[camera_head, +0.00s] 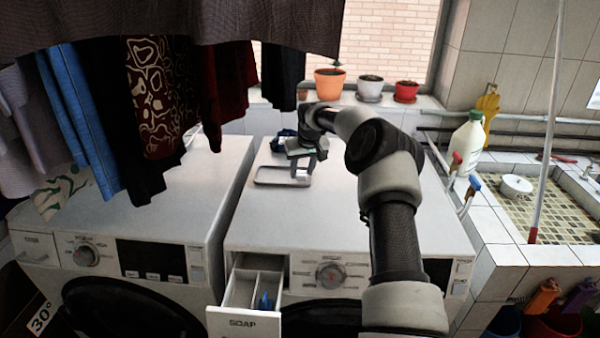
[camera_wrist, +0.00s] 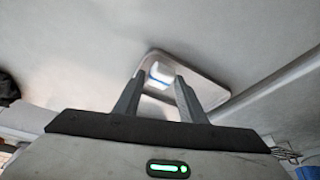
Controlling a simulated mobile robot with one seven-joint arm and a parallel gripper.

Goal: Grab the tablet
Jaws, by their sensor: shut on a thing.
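My gripper (camera_head: 303,172) points down over the shallow tray (camera_head: 262,182) on top of the right washing machine. In the wrist view, the two fingers (camera_wrist: 159,80) are closed on a small white and blue tablet (camera_wrist: 159,72) between their tips. The tray's rim also shows around the fingertips in the wrist view (camera_wrist: 212,88). I cannot tell whether the tablet touches the tray or is just above it. In the head view the fingers hide the tablet.
The right machine's soap drawer (camera_head: 243,322) is pulled out, with a blue piece inside. Clothes (camera_head: 155,95) hang over the left machine (camera_head: 180,200). Flower pots (camera_head: 329,85) stand on the sill. A white bottle (camera_head: 467,143) and the tiled sink (camera_head: 540,205) are at right.

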